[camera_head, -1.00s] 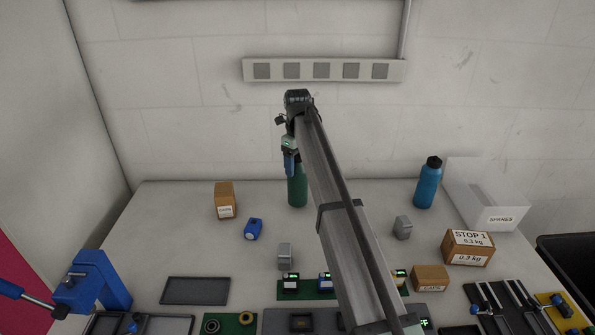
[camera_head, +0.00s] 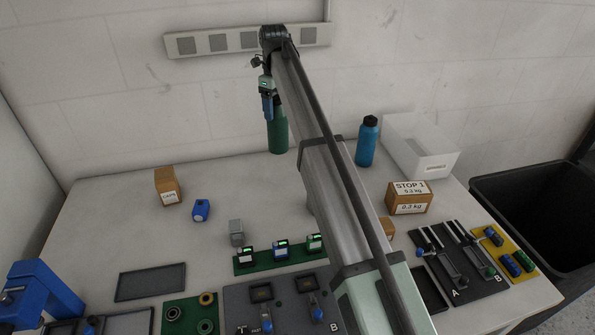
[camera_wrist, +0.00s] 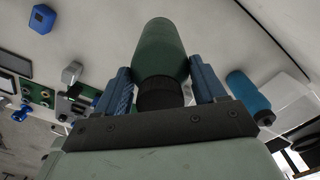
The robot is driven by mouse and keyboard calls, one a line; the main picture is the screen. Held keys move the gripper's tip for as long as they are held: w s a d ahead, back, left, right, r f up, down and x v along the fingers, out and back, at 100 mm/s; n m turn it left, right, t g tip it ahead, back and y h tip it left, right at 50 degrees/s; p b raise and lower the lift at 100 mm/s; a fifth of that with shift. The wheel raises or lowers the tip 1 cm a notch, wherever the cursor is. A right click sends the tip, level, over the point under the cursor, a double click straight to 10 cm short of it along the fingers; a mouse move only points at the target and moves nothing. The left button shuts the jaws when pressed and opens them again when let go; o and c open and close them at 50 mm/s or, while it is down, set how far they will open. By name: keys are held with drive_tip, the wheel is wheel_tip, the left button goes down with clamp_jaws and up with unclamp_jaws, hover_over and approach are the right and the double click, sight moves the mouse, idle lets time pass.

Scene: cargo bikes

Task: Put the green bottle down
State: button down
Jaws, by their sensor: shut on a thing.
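The green bottle (camera_head: 277,133) hangs from my gripper (camera_head: 267,104) at the back of the table, left of my arm. In the wrist view the bottle (camera_wrist: 163,48) sits between the two blue fingers of my gripper (camera_wrist: 164,86), with its black cap (camera_wrist: 160,94) toward the palm. The gripper is shut on it near the cap. The bottle looks upright in the head view. I cannot tell for sure whether its base touches the table (camera_head: 110,215).
A blue bottle (camera_head: 366,142) stands right of my arm, beside a white bin (camera_head: 428,150). A cardboard box (camera_head: 167,186) and a blue block (camera_head: 201,210) stand to the left. A STOP 1 box (camera_head: 408,198) is at right. The back left of the table is clear.

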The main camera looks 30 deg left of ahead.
drive_tip(key=w+d+n, duration=0.4)
drive_tip(key=d+n, duration=0.2)
drive_tip(key=n, duration=0.2)
wheel_tip(320, 180, down, 10)
idle(1.0)
drive_tip(key=shift+f, duration=0.1)
drive_tip(key=shift+c, duration=0.4)
unclamp_jaws()
wheel_tip(320, 180, up, 12)
idle(0.5)
